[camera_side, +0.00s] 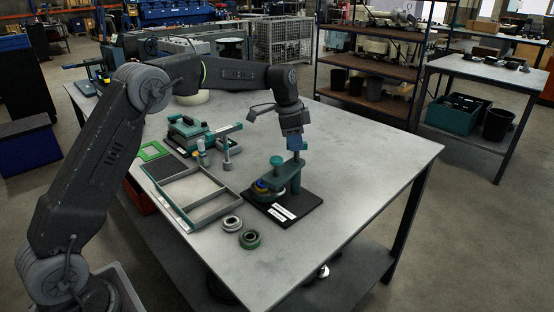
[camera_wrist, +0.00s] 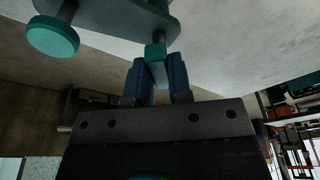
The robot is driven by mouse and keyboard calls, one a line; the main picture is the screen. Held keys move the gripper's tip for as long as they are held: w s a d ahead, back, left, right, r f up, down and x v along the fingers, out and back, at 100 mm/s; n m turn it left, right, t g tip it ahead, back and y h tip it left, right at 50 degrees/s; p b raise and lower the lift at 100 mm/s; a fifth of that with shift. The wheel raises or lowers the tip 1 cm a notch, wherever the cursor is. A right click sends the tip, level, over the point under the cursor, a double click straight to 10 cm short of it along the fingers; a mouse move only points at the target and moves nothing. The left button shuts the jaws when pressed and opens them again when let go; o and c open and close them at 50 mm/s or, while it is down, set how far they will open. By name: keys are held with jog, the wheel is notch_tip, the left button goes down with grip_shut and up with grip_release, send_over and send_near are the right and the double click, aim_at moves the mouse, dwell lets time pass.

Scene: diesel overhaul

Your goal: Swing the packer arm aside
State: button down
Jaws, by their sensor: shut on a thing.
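The packer arm (camera_side: 284,179) is a teal arm on a fixture with a black base plate (camera_side: 310,208), at the right of the bench's middle. A round teal knob (camera_side: 277,160) tops its left end, above yellow and blue rings (camera_side: 262,186). My gripper (camera_side: 297,150) is over the arm's right side, pointing down. In the wrist view, my gripper's blue fingers (camera_wrist: 159,72) are shut on a square teal handle (camera_wrist: 155,52) that stands up from the arm. The round knob (camera_wrist: 52,37) shows apart at upper left there. The arm's pivot is hard to tell.
A grey divided tray (camera_side: 187,213) lies left of the fixture. The bench's right side is clear.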

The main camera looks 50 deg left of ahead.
dwell(0.3)
jog(key=n, duration=0.3)
jog(key=shift+d+r+t+y, duration=0.1)
jog(key=shift+t+y, duration=0.2)
jog(key=shift+n, duration=0.8)
jog(key=n, duration=0.2)
jog(key=shift+s+d+n+y, duration=0.1)
jog(key=shift+n+y, duration=0.3)
jog(key=c, duration=1)
grip_release()
jog(key=shift+c, duration=0.2)
